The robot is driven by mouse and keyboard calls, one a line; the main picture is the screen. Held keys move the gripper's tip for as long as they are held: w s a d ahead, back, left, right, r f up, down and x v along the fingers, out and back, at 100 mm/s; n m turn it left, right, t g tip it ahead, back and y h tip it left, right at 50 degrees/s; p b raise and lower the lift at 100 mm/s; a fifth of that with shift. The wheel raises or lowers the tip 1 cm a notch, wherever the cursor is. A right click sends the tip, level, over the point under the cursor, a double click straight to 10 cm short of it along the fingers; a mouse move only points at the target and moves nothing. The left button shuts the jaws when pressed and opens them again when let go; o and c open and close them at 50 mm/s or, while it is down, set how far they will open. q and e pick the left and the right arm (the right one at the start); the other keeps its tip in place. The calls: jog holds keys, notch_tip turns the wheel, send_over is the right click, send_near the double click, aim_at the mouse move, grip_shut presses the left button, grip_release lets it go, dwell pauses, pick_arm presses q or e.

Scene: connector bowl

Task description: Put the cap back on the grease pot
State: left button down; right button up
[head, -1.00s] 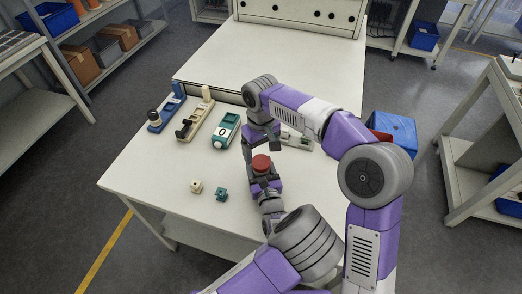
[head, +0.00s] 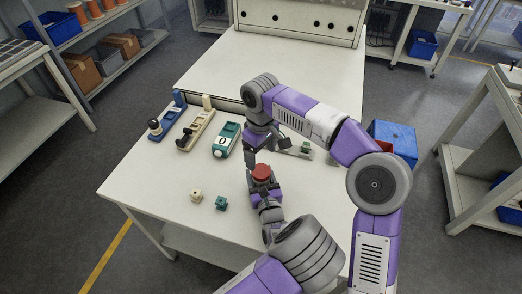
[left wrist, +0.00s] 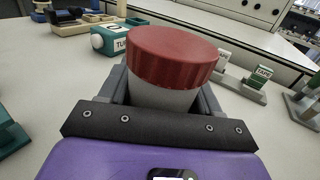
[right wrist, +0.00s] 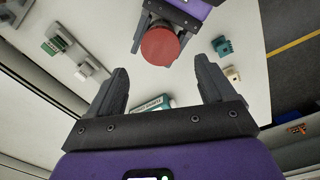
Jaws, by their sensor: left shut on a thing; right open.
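The grease pot is a pale cylinder (left wrist: 160,97) held upright in my left gripper (head: 261,183), which is shut on it. The red cap (left wrist: 175,55) sits on top of the pot. The cap also shows from above in the right wrist view (right wrist: 160,46) and in the head view (head: 261,171). I cannot tell whether it is screwed tight. My right gripper (right wrist: 160,88) is open and empty, close beside the cap. In the right wrist view the cap lies beyond the fingertips, not between them.
A cream block (head: 196,196) and a teal block (head: 221,203) lie on the table's (head: 150,185) near left part. Blue, cream and teal fixtures (head: 196,130) stand behind, with a grey stand (head: 294,147) to the right.

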aim_at(261, 170)
notch_tip(261, 170, down, 7)
jog(key=shift+f, duration=0.15)
dwell(0.4)
jog(key=c, duration=1.1)
jog(key=m, duration=0.5)
jog(key=o, duration=1.1)
jog(key=shift+o, duration=0.2)
jog(key=shift+r, duration=2.25)
